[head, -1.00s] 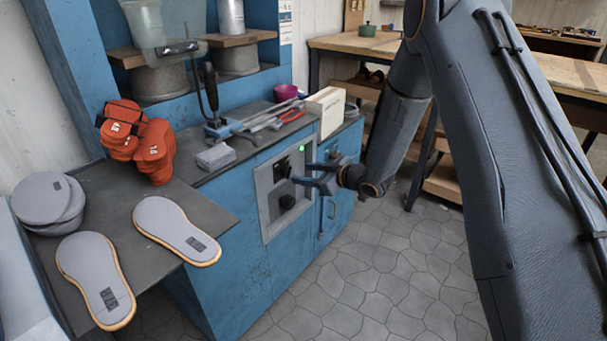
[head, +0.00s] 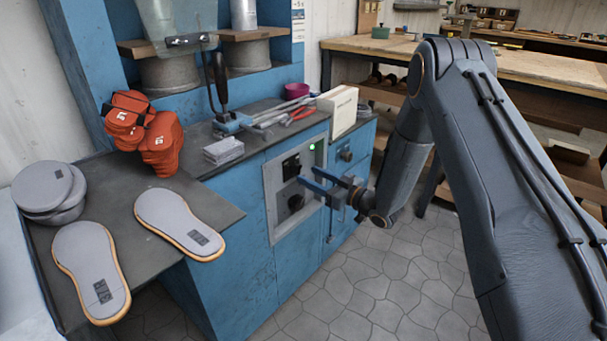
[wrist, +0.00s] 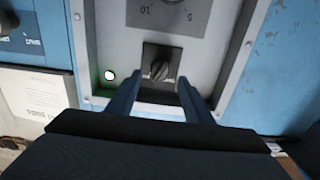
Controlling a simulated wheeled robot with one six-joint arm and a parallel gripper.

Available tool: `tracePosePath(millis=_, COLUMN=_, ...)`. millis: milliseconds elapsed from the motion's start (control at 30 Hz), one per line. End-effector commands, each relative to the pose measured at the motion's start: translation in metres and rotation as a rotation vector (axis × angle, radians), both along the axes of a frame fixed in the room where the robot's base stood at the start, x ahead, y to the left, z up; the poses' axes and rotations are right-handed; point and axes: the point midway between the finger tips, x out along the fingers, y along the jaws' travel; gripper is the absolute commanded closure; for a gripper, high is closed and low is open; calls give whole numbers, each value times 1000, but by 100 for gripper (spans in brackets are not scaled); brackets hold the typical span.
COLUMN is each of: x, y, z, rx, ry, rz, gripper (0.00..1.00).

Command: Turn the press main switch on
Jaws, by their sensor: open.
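The main switch appears to be a black rotary knob on a dark square plate (wrist: 158,68); it shows in the wrist view and on the blue press cabinet's grey panel in the head view (head: 291,167). Its handle looks slightly slanted in the wrist view. My gripper (wrist: 157,82) is open, with one finger on each side of the knob in the picture; no contact is visible. In the head view my gripper (head: 307,175) is in front of the panel. A small lamp (head: 311,147) glows green; it also shows in the wrist view (wrist: 109,75).
A numbered dial (wrist: 172,3) is on the same panel. Another black knob (wrist: 8,22) is at the wrist view's left edge. Sandal soles (head: 92,272) and orange pieces (head: 160,145) lie on the side table. The floor in front of the cabinet is clear.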

Motion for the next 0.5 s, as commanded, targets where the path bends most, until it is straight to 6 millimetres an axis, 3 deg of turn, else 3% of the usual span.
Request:
tracePosePath(millis=200, x=18, y=24, z=0, rx=-1, ry=0, rz=2, gripper=53)
tracePosePath(millis=500, x=25, y=32, z=0, rx=-1, ry=1, rz=0, gripper=53)
